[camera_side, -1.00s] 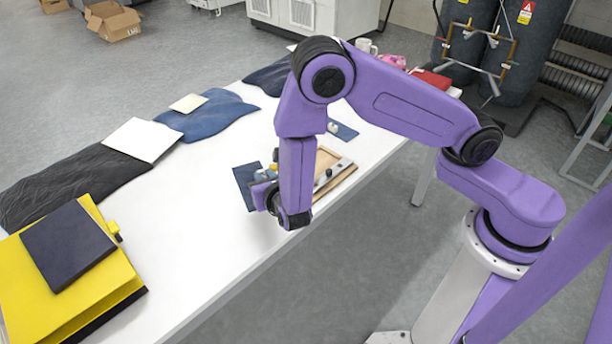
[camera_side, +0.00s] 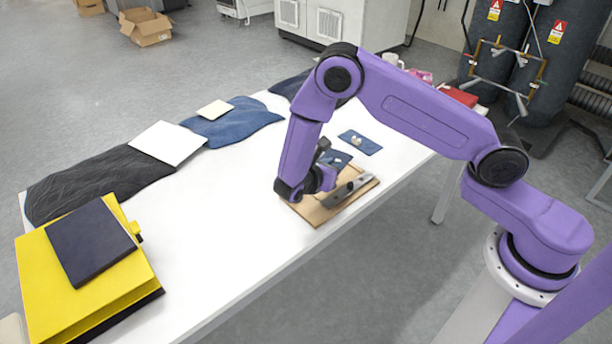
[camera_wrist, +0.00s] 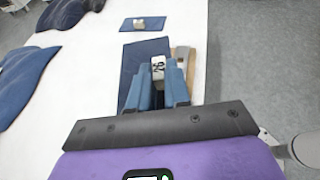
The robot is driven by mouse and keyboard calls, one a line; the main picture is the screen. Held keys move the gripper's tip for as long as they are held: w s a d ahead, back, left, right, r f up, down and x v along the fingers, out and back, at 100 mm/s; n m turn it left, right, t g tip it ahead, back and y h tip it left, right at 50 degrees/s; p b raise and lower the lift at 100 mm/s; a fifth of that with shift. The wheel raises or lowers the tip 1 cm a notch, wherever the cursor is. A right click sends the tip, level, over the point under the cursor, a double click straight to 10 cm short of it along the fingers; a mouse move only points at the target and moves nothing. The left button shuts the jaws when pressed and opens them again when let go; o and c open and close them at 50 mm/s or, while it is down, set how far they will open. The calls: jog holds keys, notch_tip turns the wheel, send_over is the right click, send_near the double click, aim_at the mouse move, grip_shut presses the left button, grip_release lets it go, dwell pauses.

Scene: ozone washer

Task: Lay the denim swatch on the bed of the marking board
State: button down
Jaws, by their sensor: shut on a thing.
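The dark blue denim swatch (camera_side: 338,158) is at the far edge of the wooden marking board (camera_side: 316,212), which has a grey metal bar (camera_side: 347,189) along it. In the wrist view the swatch (camera_wrist: 139,62) is spread flat, with a strip of the tan board (camera_wrist: 181,52) to its right. My gripper (camera_wrist: 160,76) is shut on the swatch at a small whitish block with dark marks between the fingertips. In the side view my gripper (camera_side: 326,170) is over the board, partly hiding it. I cannot tell whether the swatch touches the bed.
A second small blue swatch (camera_side: 361,142) with whitish pieces on it lies behind the board. A yellow binder (camera_side: 75,287) with a dark book (camera_side: 92,241), dark cloth and a white sheet (camera_side: 168,143) lie to the left. The white table's middle (camera_side: 225,215) is clear.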

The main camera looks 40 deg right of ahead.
aim_at(343, 159)
jog(key=s+d+f+m+g+y, duration=0.25)
jog(key=s+m+g+y, duration=0.2)
jog(key=m+g, duration=0.4)
jog(key=s+d+f+m+g+y, duration=0.25)
jog(key=d+m+g+y, duration=0.2)
jog(key=m+g, duration=0.45)
jog(key=w+m+t+y, duration=0.2)
jog(key=m+y, duration=0.3)
jog(key=w+a+r+m+t+y, duration=0.1)
jog(key=w+m+t+y, duration=0.1)
jog(key=m+y, duration=0.3)
jog(key=w+m+t+y, duration=0.2)
jog(key=w+m+y, duration=0.2)
jog(key=m+y, duration=0.1)
jog(key=shift+a+r+t, duration=0.15)
jog(key=shift+a+t, duration=0.2)
jog(key=shift+a, duration=0.05)
jog(key=w+d+r+m+t+y, duration=0.2)
jog(key=w+d+r+m+t, duration=0.1)
jog(key=w+d+m+t, duration=0.2)
jog(key=w+m+t, duration=0.1)
jog(key=w+t, duration=0.1)
jog(key=w, duration=0.1)
jog(key=shift+d+r+m, duration=0.3)
jog(key=shift+r+m, duration=0.05)
jog(key=shift+f, duration=5.35)
